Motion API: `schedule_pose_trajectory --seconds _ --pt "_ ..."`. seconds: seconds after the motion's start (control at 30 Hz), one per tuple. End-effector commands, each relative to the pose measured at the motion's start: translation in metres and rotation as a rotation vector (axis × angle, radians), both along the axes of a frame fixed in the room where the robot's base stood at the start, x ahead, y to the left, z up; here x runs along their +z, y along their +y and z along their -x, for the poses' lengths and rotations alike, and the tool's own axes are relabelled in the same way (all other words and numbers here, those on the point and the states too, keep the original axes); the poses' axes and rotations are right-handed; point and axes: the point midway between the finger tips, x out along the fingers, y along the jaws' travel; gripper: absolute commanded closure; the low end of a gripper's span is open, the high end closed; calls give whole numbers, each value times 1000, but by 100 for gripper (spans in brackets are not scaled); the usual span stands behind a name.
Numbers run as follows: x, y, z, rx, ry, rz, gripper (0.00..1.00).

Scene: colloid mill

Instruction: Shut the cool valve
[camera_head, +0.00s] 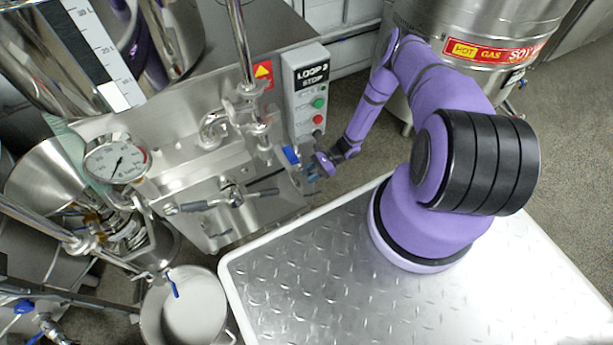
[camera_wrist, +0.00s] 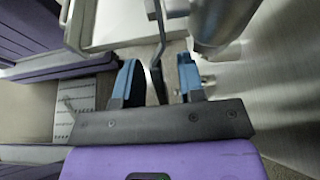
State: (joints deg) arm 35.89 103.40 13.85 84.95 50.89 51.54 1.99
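A valve with a blue handle (camera_head: 291,155) sits at the right end of the steel machine, below the control box. No label naming it as the cool valve is readable. My gripper (camera_head: 313,172) is right beside this handle in the head view, small and partly hidden by my own wrist. In the wrist view, my gripper (camera_wrist: 157,82) has its two blue fingers apart. A thin lever (camera_wrist: 157,50), seen nearly edge-on, reaches down between them, with a visible gap on each side. The lever hangs from near a round steel pipe (camera_wrist: 222,20).
A control box (camera_head: 306,90) with green and red buttons stands above the valve. A black-handled lever (camera_head: 235,197) is to the left. A steel drum (camera_head: 480,25) stands behind my arm.

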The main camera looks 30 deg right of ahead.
Motion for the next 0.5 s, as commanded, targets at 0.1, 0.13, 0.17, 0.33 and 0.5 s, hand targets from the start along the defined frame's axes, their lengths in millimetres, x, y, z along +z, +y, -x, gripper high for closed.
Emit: schedule_pose_trajectory --seconds 0.1,0.13,0.17,0.33,0.5 --pt "-3 9 0 1 0 -1 64" --pt "-4 10 0 1 0 -1 64" --pt "-4 11 0 0 0 -1 64" --pt "-5 12 0 0 0 0 64" --pt "-5 12 0 0 0 0 73"
